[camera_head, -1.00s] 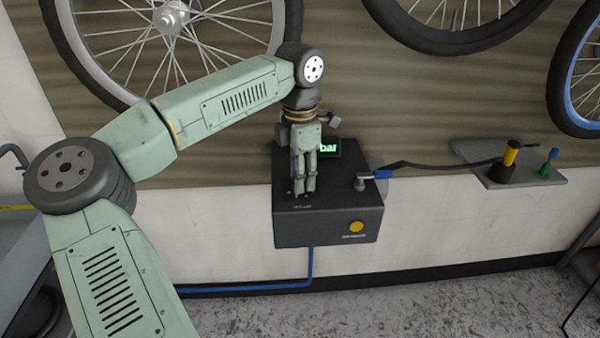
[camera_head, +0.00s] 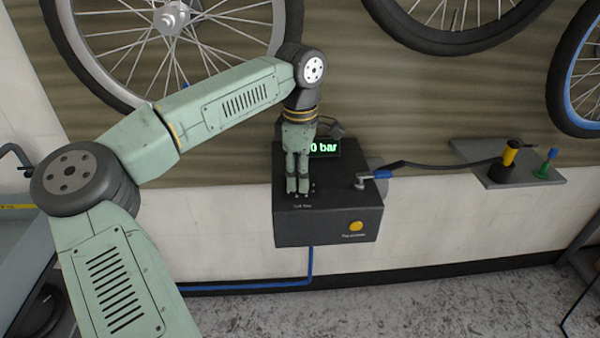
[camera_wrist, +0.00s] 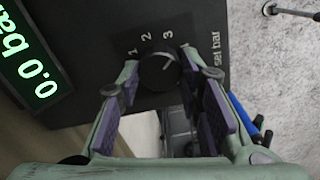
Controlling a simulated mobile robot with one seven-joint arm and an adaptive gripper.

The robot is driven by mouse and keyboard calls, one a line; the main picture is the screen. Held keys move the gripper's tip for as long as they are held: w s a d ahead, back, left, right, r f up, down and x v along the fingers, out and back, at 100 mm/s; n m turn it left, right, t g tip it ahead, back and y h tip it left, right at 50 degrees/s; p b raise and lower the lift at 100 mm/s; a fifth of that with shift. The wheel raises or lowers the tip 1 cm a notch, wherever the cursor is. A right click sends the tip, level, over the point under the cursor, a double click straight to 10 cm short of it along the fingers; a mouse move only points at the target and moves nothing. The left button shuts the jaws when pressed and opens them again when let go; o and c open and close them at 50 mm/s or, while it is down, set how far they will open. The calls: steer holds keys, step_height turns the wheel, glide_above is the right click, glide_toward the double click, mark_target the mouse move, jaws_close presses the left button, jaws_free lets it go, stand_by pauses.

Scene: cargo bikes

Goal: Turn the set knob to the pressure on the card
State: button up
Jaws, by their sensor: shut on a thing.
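The dark pressure box (camera_head: 330,228) stands against the wall in the head view. My gripper (camera_head: 298,188) points down at its top, shut on the set knob, which its fingers hide there. In the wrist view the round black set knob (camera_wrist: 158,72) sits between the fingers of my gripper (camera_wrist: 161,80). Its white mark points to the upper right, near the printed 3. The scale shows 1, 2, 3 and a partly hidden mark, with "set bar" beside it. The display (camera_wrist: 32,62) reads 0.0 bar, and its end also shows in the head view (camera_head: 324,148). I see no card.
A yellow button (camera_head: 356,226) is on the box front. Bicycle wheels hang above. A blue line (camera_head: 310,265) leaves the box below.

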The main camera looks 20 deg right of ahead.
stand_by(0.4)
steer(key=o, duration=1.2)
steer(key=shift+c, duration=0.2)
step_height(320, 180, up, 12)
